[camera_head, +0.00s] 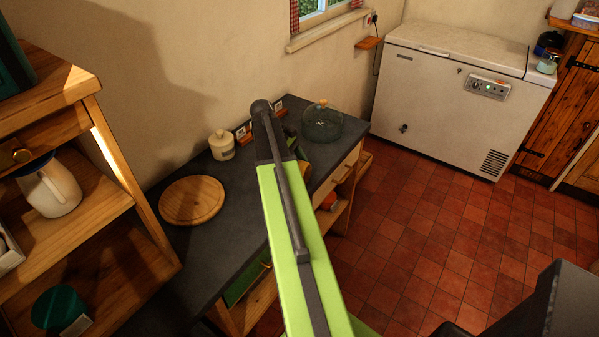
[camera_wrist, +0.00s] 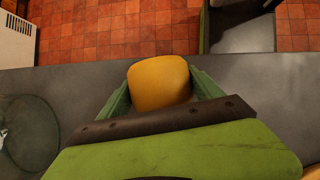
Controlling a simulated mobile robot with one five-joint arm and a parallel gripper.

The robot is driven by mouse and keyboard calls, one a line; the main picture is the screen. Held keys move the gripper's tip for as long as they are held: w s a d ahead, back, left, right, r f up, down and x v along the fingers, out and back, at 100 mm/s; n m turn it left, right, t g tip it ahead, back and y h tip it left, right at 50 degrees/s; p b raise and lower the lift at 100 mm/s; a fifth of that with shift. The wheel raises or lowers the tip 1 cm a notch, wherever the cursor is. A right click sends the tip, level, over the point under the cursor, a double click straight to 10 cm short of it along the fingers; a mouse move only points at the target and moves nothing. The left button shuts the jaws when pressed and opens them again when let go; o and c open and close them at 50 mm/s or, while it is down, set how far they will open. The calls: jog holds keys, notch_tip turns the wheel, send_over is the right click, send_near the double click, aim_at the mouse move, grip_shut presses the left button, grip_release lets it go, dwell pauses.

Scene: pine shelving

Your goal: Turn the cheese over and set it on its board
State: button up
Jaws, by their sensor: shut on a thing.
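The cheese (camera_wrist: 160,82) is a yellow block with rounded corners in the wrist view. My gripper (camera_wrist: 161,88) is shut on it, with one green finger at each side. The grey worktop shows behind it; I cannot tell whether the cheese touches it. In the head view my green arm hides most of the gripper and the cheese. The board (camera_head: 192,200) is a round, pale wooden disc lying bare on the worktop, to the left of my arm.
A glass dome (camera_head: 322,122) with a knob stands on the dark worktop (camera_head: 232,237), right of my arm. A cream lidded jar (camera_head: 221,145) stands behind the board. Pine shelves (camera_head: 130,190) rise at the left. A white chest freezer (camera_head: 450,95) stands beyond the red tiled floor.

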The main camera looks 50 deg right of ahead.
jog(key=shift+c, duration=0.4)
notch_tip(320, 180, up, 10)
jog(key=p, duration=1)
jog(key=shift+r, duration=0.15)
